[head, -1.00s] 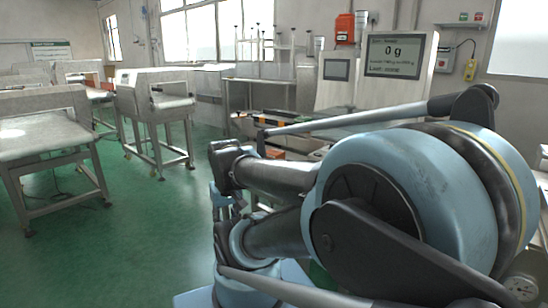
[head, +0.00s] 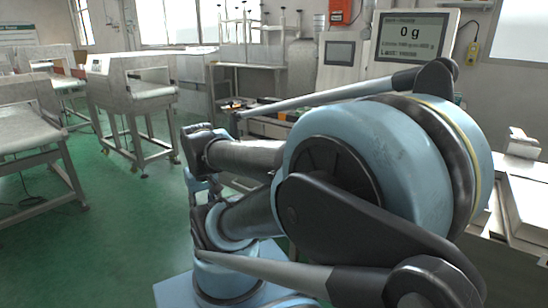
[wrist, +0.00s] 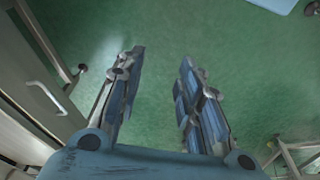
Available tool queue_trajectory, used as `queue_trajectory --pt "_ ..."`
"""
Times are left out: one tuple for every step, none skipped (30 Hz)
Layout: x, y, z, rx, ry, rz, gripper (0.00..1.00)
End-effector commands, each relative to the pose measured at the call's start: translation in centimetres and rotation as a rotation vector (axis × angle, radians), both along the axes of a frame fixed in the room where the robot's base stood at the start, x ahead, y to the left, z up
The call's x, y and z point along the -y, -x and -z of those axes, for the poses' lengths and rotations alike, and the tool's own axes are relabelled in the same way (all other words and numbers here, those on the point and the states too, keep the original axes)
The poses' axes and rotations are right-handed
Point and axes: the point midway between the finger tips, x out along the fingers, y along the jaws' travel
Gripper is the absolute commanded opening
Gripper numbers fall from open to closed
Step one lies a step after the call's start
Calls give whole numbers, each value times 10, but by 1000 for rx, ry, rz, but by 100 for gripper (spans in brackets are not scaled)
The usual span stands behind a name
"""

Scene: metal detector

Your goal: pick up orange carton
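My gripper (wrist: 161,56) shows in the wrist view with its two fingers well apart. It is open and empty, with only green floor between and beyond the fingers. A small orange patch (head: 282,116) shows in the head view, low on the equipment behind my arm. It is too small and too covered to tell whether it is the orange carton. No orange carton shows in the wrist view.
A weighing display (head: 411,38) reads 0 g at the back. An orange wall box (head: 340,12) hangs beside it. A metal detector (head: 135,90) stands at the left. A pale-topped unit (head: 527,205) stands at the right. Green floor (head: 110,215) is open at left.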

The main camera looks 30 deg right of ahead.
Motion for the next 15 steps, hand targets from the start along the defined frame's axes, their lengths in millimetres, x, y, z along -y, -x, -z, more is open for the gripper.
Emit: queue_trajectory --pt "0 0 0 0 0 0 33" --pt "0 0 0 0 0 0 33" --pt "0 0 0 0 0 0 33" --pt "0 0 0 0 0 0 33" --pt "0 0 0 0 0 0 38" --pt "0 0 0 0 0 2 47" --pt "0 6 -4 8 -1 7 54" --pt "1 7 -6 10 -4 15 61" --pt "2 6 -9 10 -9 35 70" --pt "3 4 -12 9 -14 56 76" --pt "4 0 -15 7 -21 83 83" --pt "5 -5 -21 4 -32 130 92" --pt "7 -9 -26 2 -43 171 94" --pt "9 -14 -31 0 -55 218 94" --pt "13 -22 -39 -4 -71 286 94"
